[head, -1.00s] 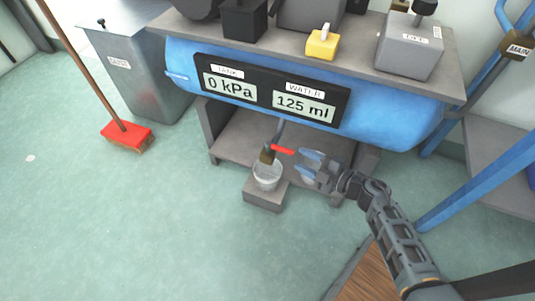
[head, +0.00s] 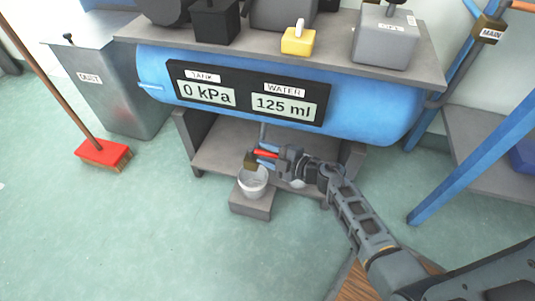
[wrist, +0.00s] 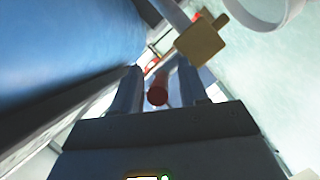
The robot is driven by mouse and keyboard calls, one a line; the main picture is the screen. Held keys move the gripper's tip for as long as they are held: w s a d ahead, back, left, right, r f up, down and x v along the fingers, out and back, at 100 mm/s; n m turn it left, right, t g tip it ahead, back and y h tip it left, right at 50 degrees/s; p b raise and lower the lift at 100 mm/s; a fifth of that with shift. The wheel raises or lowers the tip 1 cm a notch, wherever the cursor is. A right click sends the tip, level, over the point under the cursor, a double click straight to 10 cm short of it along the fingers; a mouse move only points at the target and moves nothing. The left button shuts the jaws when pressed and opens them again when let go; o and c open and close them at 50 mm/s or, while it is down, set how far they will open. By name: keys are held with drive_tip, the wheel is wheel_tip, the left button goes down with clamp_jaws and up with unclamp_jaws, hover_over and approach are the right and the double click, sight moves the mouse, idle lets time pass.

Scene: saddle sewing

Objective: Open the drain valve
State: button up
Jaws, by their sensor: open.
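The drain valve has a brass body (head: 250,159) and a red handle (head: 265,154) pointing right, below the blue tank (head: 350,112). In the wrist view the brass body (wrist: 200,42) is above the fingers, and the red handle (wrist: 157,90) points toward the camera. My gripper (head: 268,155) is open around the red handle, one finger on each side. In the wrist view my fingertips (wrist: 157,82) stand left and right of the handle; contact cannot be told. A clear cup (head: 253,182) stands below the valve on a grey block (head: 250,205).
The tank panel (head: 246,94) reads 0 kPa and 125 ml. A grey shelf (head: 222,152) lies under the tank. A blue frame post (head: 470,165) stands to the right. A red broom (head: 103,153) and dust bin (head: 122,85) are at left. The green floor in front is clear.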

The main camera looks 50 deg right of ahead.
drive_tip(key=shift+c, duration=0.2)
clamp_jaws()
